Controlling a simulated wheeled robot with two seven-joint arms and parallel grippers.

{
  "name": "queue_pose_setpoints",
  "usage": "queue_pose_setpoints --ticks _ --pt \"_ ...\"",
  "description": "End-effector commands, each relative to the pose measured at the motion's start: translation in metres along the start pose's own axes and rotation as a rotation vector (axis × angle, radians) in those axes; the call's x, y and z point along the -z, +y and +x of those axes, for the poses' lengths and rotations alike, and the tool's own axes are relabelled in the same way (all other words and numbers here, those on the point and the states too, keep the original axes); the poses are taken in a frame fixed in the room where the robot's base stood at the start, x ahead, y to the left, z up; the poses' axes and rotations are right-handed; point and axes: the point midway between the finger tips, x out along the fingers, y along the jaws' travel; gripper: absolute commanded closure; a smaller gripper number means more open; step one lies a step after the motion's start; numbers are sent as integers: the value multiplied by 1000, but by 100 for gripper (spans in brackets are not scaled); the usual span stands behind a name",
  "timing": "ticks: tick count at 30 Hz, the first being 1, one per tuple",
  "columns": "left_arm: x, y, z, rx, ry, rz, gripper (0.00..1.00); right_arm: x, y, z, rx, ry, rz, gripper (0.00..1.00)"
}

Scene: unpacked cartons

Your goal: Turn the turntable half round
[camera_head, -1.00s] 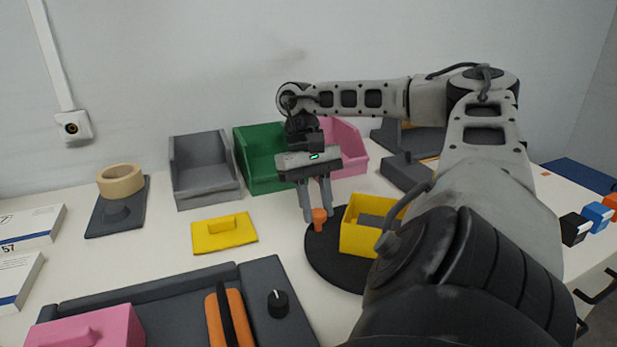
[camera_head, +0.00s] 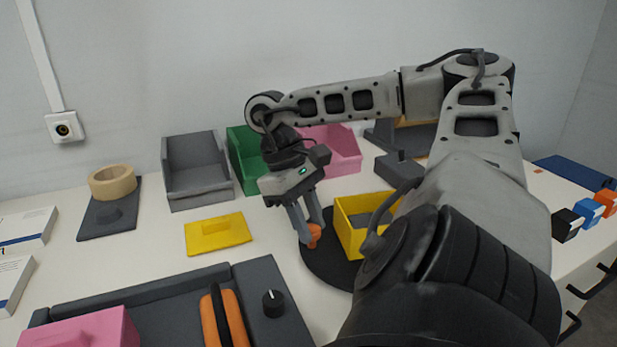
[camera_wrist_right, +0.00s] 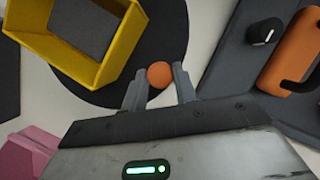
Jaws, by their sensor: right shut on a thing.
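The turntable is a black disc (camera_head: 318,262) on the white table, partly hidden by my right arm. An orange knob (camera_head: 314,236) stands near its left edge, and a yellow open box (camera_head: 352,238) sits on it. My right gripper (camera_head: 308,236) points down at a tilt and is shut on the orange knob. In the right wrist view, the knob (camera_wrist_right: 160,75) sits between the two fingertips (camera_wrist_right: 160,84), with the disc (camera_wrist_right: 130,90) and the yellow box (camera_wrist_right: 110,68) to the left. My left gripper is not in view.
A yellow lidded plate (camera_head: 218,234) lies left of the turntable. Grey (camera_head: 200,185), green (camera_head: 240,165) and pink (camera_head: 335,155) bins stand behind. A dark tray (camera_head: 275,275) with a black dial (camera_head: 274,303) is in front. White table shows between them.

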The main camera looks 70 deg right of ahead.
Motion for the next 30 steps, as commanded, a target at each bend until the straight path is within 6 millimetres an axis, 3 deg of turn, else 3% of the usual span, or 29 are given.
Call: queue_pose_setpoints --ticks 12,30 --pt "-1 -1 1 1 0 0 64 -10 -11 4 -58 0 -140 100" --pt "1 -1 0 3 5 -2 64 -14 -14 6 -76 0 -182 100"
